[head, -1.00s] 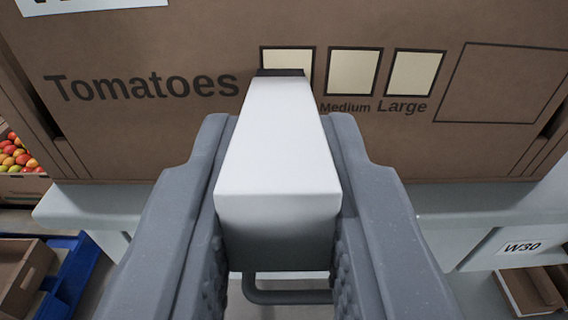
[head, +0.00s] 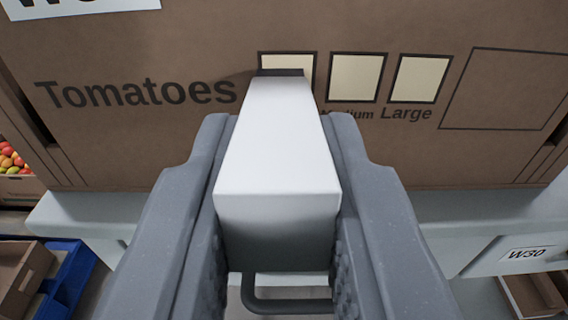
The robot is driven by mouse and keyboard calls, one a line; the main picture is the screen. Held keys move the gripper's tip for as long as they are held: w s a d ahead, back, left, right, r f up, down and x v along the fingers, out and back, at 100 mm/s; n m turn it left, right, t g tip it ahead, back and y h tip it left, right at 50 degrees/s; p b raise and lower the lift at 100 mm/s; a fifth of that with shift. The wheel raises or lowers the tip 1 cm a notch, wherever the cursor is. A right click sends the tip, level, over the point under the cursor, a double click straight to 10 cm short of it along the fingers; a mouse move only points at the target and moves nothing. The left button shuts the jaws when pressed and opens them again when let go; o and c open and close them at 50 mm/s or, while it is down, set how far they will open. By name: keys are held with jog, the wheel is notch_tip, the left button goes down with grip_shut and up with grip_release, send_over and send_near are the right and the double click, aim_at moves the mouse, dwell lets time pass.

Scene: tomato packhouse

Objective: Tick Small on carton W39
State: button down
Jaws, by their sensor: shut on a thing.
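The brown carton (head: 200,140) fills the upper part of the head view, with "Tomatoes" printed on its face. Its white label at the top left is cut off, so the full number cannot be read. Three pale boxes are printed in a row: the left box (head: 286,61), the middle box (head: 355,77) above "Medium", and the right box (head: 419,79) above "Large". The left box's word is hidden. My gripper (head: 278,150) is shut on a white marker block (head: 278,160) with a dark tip (head: 281,72). The tip overlaps the left box's lower part; contact cannot be told. No mark shows.
The carton stands on a pale grey bench (head: 450,215). A W30 label (head: 527,254) is on the bench front at right. Blue (head: 72,275) and brown (head: 20,275) crates lie low at left, and a crate of tomatoes (head: 12,160) is at the left edge.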

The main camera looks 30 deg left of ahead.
jog(key=shift+w+d+r+p, duration=0.25)
jog(key=shift+d+r+p, duration=0.1)
jog(key=shift+r, duration=0.1)
dwell(0.4)
jog(key=shift+s+a+f, duration=0.1)
jog(key=shift+a+f, duration=0.05)
jog(key=shift+f, duration=0.05)
dwell(0.4)
jog(key=shift+f+v, duration=0.15)
jog(key=shift+v, duration=1.35)
jog(key=shift+f+v, duration=0.1)
jog(key=shift+v, duration=1.35)
